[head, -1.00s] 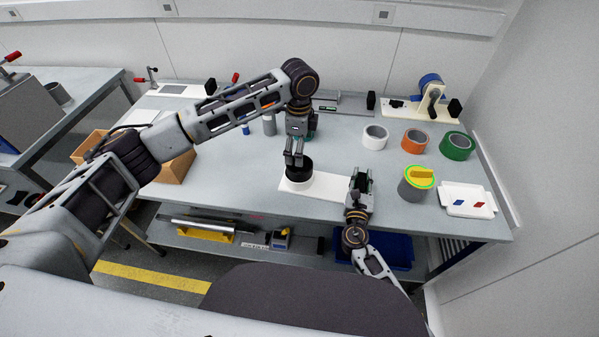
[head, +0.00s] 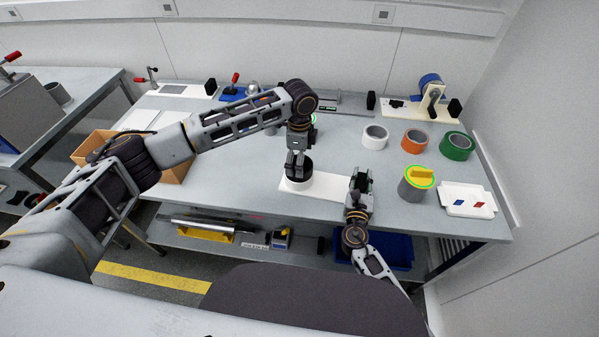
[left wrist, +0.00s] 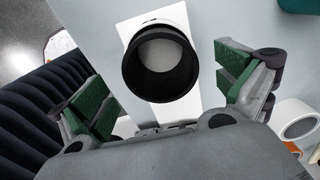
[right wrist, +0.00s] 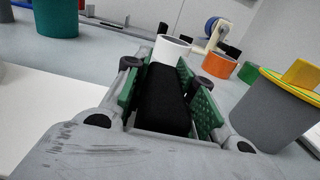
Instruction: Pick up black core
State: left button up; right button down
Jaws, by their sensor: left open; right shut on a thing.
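The black core (head: 304,178) is a short hollow black cylinder standing on a white sheet (head: 325,188) at the bench's front middle. In the left wrist view the black core (left wrist: 137,68) shows its open end. My left gripper (head: 296,168) is open right above the core and partly covers it. In the left wrist view my left gripper (left wrist: 163,82) has its green pads wide apart, one on each side of the core, with gaps. My right gripper (head: 362,177) is right of the core, its pads shut on a dark block (right wrist: 165,100).
White (head: 375,137), orange (head: 414,141) and green (head: 457,146) tape rolls stand at the back right. A grey cylinder with a yellow-green top (head: 416,184) and a white tray (head: 467,200) are right of my right gripper. A cardboard box (head: 175,170) is at left.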

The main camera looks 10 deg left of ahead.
pick_arm(q)
jog(key=shift+f, duration=1.25)
pick_arm(e)
jog(key=shift+f, duration=0.2)
pick_arm(q)
jog(key=c, duration=1.1)
jog(key=shift+r, duration=0.15)
notch_tip(320, 180, up, 7)
jog(key=s, duration=1.8)
pick_arm(e)
jog(key=c, duration=1.1)
grip_release()
jog(key=shift+r, duration=0.1)
